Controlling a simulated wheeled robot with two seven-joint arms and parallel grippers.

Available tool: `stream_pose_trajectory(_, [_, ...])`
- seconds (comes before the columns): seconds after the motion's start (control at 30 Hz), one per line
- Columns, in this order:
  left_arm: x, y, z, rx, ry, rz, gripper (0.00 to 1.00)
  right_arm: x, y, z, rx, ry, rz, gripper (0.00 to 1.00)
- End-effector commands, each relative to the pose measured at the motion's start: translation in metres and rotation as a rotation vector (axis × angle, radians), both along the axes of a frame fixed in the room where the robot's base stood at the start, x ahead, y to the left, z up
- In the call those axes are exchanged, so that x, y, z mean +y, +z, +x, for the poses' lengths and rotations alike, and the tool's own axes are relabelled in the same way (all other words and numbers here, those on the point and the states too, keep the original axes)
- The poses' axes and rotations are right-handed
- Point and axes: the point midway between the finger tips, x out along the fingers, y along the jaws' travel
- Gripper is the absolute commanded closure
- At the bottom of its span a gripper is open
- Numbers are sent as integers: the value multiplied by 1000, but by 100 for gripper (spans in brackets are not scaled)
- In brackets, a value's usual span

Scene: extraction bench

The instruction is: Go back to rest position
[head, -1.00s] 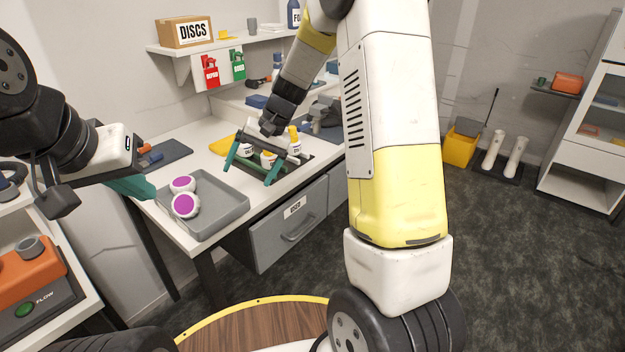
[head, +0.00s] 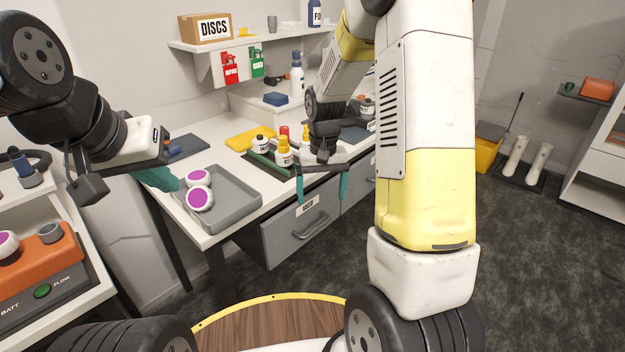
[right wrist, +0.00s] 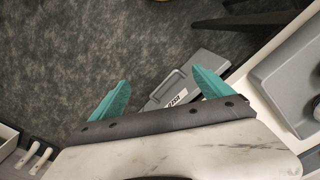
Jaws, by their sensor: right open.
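My right gripper (head: 322,188) is open and empty, with its teal fingers apart, in front of the bench near the drawer marked USED. In the right wrist view its two fingers (right wrist: 158,92) are spread over the floor and the grey drawer front (right wrist: 187,85), with nothing between them. My left gripper (head: 160,179) is at the left, beside the grey tray's left edge. Its teal fingers show side-on and overlap, so its opening is hidden.
The grey tray (head: 238,215) holds two white items with purple tops (head: 200,198). Several bottles (head: 284,152) stand in a dark rack on the bench. An orange flow unit (head: 38,268) stands at lower left. Dark floor (head: 530,270) is clear at the right.

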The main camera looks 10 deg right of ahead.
Motion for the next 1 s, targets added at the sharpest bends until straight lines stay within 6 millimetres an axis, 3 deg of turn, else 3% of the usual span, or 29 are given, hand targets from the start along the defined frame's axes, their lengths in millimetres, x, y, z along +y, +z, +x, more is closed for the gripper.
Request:
stream_pose_trajectory(0.47, [0, 0, 0, 0, 0, 0, 100, -3, 5, -1, -8, 3, -6, 10])
stream_pose_trajectory(0.57, [0, 0, 0, 0, 0, 0, 100, -3, 26, -6, -40, 1, 8, 10])
stream_pose_trajectory(0.67, [0, 0, 0, 0, 0, 0, 100, -2, 61, -20, -95, 2, 32, 10])
stream_pose_trajectory(0.8, [0, 0, 0, 0, 0, 0, 100, -1, 114, -51, -190, 6, 71, 10])
stream_pose_trajectory(1.0, [0, 0, 0, 0, 0, 0, 100, 2, 171, -104, -327, 19, 118, 10])
